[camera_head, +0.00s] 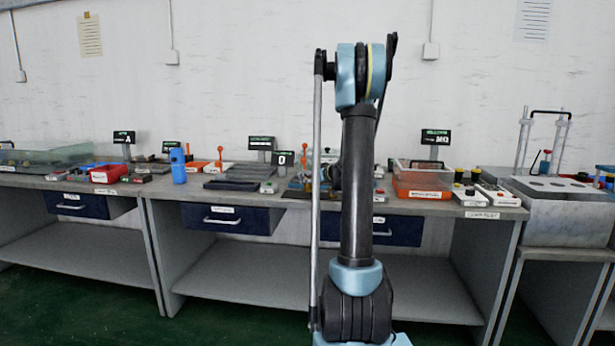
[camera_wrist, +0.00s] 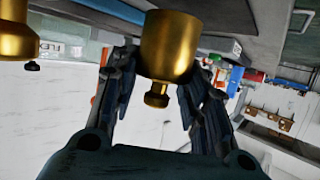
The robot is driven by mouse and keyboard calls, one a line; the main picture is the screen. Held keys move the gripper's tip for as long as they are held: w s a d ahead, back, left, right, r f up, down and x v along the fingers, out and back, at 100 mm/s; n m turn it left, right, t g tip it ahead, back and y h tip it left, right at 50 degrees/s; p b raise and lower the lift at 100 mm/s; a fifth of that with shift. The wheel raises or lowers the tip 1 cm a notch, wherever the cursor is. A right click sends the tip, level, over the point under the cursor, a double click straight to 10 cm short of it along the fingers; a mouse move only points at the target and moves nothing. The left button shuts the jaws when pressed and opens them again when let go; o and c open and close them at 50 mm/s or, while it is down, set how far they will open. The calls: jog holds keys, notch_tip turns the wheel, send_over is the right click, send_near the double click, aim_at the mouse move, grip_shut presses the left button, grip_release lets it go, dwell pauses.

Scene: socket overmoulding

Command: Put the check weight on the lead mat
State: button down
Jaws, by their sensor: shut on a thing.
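A brass check weight (camera_wrist: 170,42) with a small knob is between the fingers of my gripper (camera_wrist: 162,88) in the wrist view. My gripper is shut on it. The wrist picture is upside down, with the bench at its top, and the weight's base lies near the top edge. In the head view my arm covers the gripper and I cannot make out the weight there. A flat dark grey slab (camera_head: 231,185) lies on the middle bench; I cannot tell whether it is the lead mat.
A second brass piece (camera_wrist: 18,35) with a knob is beside the held weight in the wrist view. An orange bin (camera_head: 422,191), a blue bottle (camera_head: 178,166) and a red box (camera_head: 108,173) stand on the benches. A metal block with holes (camera_head: 565,205) is at right.

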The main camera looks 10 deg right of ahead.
jog(key=shift+f, duration=1.05)
jog(key=c, duration=0.9)
grip_release()
jog(key=shift+c, duration=0.2)
jog(key=shift+s, duration=0.1)
